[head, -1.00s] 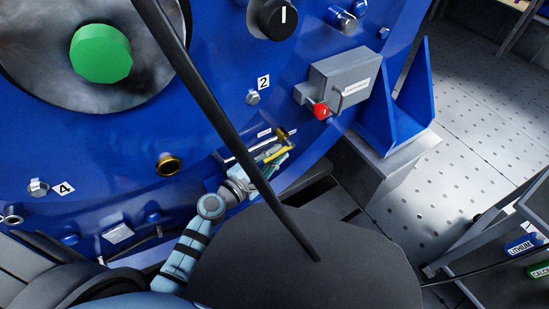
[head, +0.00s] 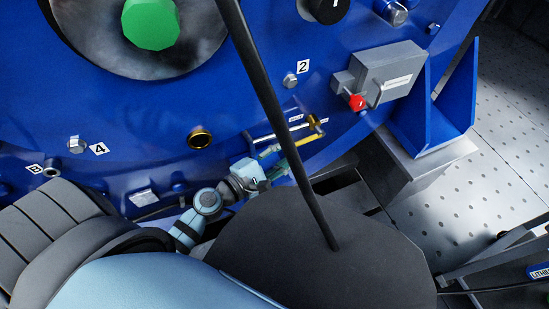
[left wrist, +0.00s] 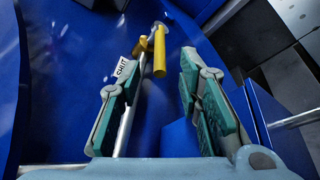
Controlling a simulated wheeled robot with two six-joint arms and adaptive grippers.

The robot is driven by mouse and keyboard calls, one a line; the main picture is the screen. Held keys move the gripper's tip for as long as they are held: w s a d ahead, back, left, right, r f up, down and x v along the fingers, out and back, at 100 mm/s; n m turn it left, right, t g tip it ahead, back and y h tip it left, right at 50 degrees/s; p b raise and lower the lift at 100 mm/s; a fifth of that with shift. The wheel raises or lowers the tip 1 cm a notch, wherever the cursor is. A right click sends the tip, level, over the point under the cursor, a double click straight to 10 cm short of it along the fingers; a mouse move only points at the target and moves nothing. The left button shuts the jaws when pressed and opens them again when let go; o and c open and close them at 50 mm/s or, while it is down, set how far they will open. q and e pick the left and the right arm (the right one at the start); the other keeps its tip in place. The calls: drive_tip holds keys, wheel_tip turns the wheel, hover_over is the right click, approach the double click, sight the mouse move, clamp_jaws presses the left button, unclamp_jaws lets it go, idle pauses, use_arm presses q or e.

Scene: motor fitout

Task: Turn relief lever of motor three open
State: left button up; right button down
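A yellow relief lever (head: 305,140) sits on a brass valve (head: 315,123) low on the blue motor housing, at the end of a thin metal pipe. In the head view the lever lies slanted down-left from the valve. In the left wrist view the yellow lever (left wrist: 159,52) is ahead, with a "SHUT" label (left wrist: 125,68) to its left. My left gripper (head: 278,157) is just lower-left of the lever, partly behind a black pole. Its green-padded fingers (left wrist: 158,82) are apart, with nothing held between them. My right gripper is out of view.
The black pole (head: 272,105) crosses the head view. A grey box with a red knob (head: 357,102) and a blue bracket (head: 456,95) stand right of the lever. Perforated floor (head: 505,140) lies at the right.

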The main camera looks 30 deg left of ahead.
use_arm(q)
drive_tip(key=v, duration=0.5)
